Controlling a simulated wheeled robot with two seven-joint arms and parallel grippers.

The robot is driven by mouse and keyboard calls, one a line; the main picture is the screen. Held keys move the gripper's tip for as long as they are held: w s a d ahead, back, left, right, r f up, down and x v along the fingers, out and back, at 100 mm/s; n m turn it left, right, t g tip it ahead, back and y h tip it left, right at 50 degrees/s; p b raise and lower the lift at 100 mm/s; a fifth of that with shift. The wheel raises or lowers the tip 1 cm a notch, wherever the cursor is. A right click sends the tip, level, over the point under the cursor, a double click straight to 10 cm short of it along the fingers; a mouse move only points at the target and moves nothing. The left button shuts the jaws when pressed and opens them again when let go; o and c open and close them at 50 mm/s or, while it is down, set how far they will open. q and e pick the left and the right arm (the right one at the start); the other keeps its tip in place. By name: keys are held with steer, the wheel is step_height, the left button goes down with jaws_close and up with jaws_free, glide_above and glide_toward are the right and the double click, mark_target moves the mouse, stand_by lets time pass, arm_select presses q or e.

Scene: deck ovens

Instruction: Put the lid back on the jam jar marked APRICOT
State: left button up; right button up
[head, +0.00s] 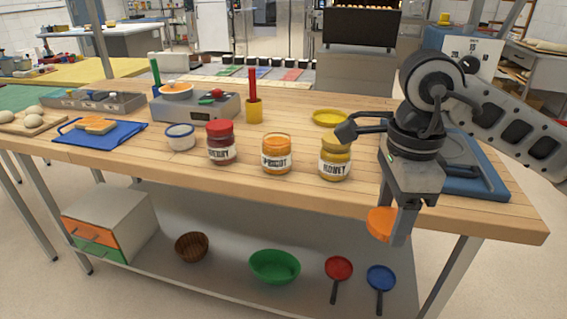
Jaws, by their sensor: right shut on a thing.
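The jar marked APRICOT (277,155) stands upright on the wooden table between a red-lidded jar and a honey jar. It holds orange jam and its top looks open. My right gripper (394,222) is shut on an orange lid (379,224), held tilted in front of the table's front edge, to the right of and lower in the picture than the jar. The fingers hide part of the lid. My left gripper is out of view.
The red-lidded jar (221,143) is left of the apricot jar; the honey jar (335,160) with a yellow lid is right. A white bowl (180,137), a yellow dish (330,118) and a blue tray (482,175) are on the table (240,182). The lower shelf holds bowls and pans.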

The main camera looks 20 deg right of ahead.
steer(key=w+a+f+n, duration=0.3)
steer(key=a+f+n, duration=0.2)
steer(key=n, duration=0.6)
steer(key=w+a+f+n, duration=0.3)
steer(key=a+n, duration=0.3)
steer(key=n, duration=0.6)
steer(key=shift+w+a+f+n, duration=0.3)
steer(key=shift+w+a+f, duration=0.1)
steer(key=shift+f, duration=0.5)
